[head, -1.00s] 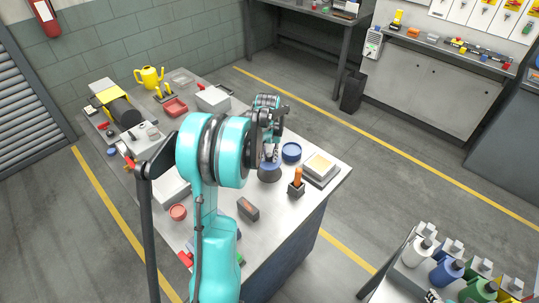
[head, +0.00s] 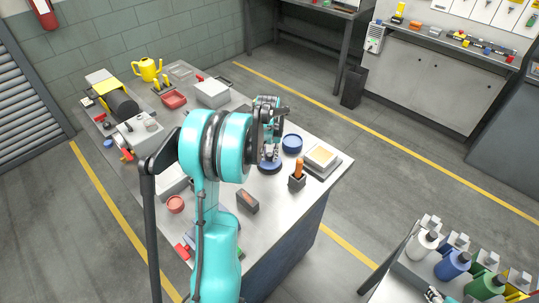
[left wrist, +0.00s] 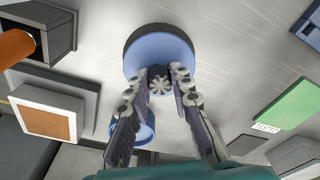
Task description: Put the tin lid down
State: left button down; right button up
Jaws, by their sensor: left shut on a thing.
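The tin lid (head: 269,167) is a round blue disc with a dark rim and a ribbed dark knob, low over the bench top in the head view. In the left wrist view the lid (left wrist: 160,52) lies beyond the fingertips. My left gripper (left wrist: 161,80) is shut on its knob, one finger on each side. In the head view the left gripper (head: 270,152) comes down on the lid from above. An open blue tin (head: 292,143) stands just right of it; the fingers partly hide the tin (left wrist: 146,128) in the wrist view. I cannot tell whether the lid touches the bench.
The bench (head: 300,205) has bare metal around the lid. A dark holder with an orange handle (head: 297,174) and a grey block with a tan top (head: 322,158) stand to the right. A dark grey box (head: 247,201) lies in front. A white box (head: 212,93) is behind.

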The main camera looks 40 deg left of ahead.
pick_arm(q)
jog(key=shift+f+b, duration=0.35)
jog(key=shift+f, duration=0.3)
jog(key=shift+f, duration=0.2)
jog(key=c, duration=1.3)
grip_release()
jog(key=c, duration=0.4)
jog(key=shift+r, duration=0.15)
jog(key=shift+s+r+p, duration=0.1)
jog(key=shift+r+p, duration=0.25)
jog(key=shift+r, duration=0.3)
jog(key=shift+r, duration=0.15)
